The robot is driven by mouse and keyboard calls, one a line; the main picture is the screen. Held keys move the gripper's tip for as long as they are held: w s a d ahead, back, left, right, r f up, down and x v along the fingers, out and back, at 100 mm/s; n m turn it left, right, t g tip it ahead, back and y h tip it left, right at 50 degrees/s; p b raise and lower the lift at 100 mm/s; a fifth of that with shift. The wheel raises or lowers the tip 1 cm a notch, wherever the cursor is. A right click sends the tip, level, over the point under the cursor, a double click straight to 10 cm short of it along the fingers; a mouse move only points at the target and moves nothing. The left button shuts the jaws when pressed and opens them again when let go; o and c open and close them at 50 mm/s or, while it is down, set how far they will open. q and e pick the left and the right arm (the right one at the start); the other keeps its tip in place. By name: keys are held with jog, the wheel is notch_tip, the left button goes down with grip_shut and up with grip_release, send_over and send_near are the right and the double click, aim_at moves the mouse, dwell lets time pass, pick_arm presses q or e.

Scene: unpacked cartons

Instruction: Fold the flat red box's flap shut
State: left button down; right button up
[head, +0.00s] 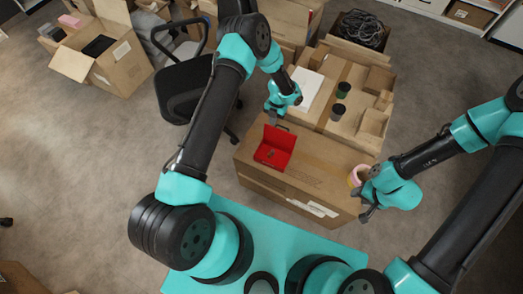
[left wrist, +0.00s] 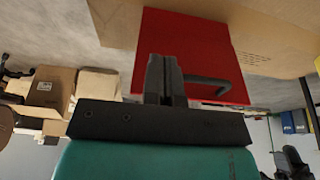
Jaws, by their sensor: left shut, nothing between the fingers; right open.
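The flat red box (head: 270,156) sits on a large cardboard carton in the head view. Its flap (head: 280,137) stands raised along the far side. A small dark item lies inside the box. My left gripper (head: 276,119) is shut and empty, just above and beyond the raised flap. In the left wrist view a red panel (left wrist: 185,35) fills the upper middle behind the shut fingers (left wrist: 164,78); I cannot tell whether they touch it. A black curved handle (left wrist: 222,82) shows against the red. My right gripper (head: 366,208) is open at the carton's right end.
The carton (head: 320,165) under the box has free top surface right of it. A pink and yellow roll (head: 355,176) is beside my right gripper. A black chair (head: 185,95) stands at left.

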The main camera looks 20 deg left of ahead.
pick_arm(q)
jog(key=shift+s+a+f, duration=0.1)
jog(key=shift+s+f, duration=0.1)
jog(key=shift+s, duration=0.65)
jog(key=shift+s+a+f, duration=0.1)
jog(key=shift+s+f, duration=0.1)
jog(key=shift+s, duration=0.65)
jog(key=shift+s+f, duration=0.2)
jog(key=shift+s, duration=0.65)
jog(key=s+f, duration=0.1)
jog(key=s, duration=0.1)
jog(key=s+f, duration=0.1)
jog(key=s, duration=0.1)
jog(key=s+f, duration=0.2)
jog(key=s, duration=0.1)
jog(key=shift+a+f, duration=0.1)
jog(key=shift+a, duration=0.1)
jog(key=shift+s+f, duration=0.2)
jog(key=shift+f, duration=0.5)
notch_tip(320, 180, up, 11)
